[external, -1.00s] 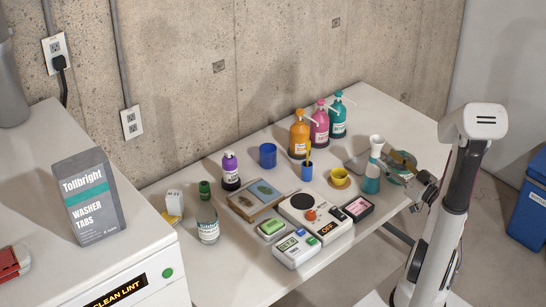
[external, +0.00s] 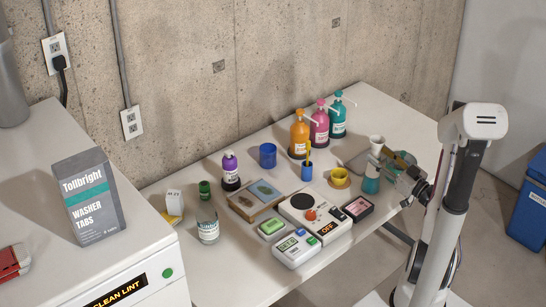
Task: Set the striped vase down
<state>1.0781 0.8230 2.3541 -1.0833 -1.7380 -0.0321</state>
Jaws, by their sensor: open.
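The striped vase (external: 371,183) stands upright at the right part of the table, with a pale flared top and a teal lower body. My gripper (external: 385,160) is at the right side of the vase, at about the height of its neck. It is open, and its dark fingers reach across part of the vase's upper body, hiding some of it. I cannot tell whether a finger touches the vase. The base of the vase appears to rest on the table (external: 395,120).
A yellow cup on a saucer (external: 339,177) stands close left of the vase. Orange (external: 300,136), pink (external: 319,128) and teal (external: 338,120) pump bottles stand behind. A device with a round black plate (external: 303,203) lies front left. Bare table shows at the back right.

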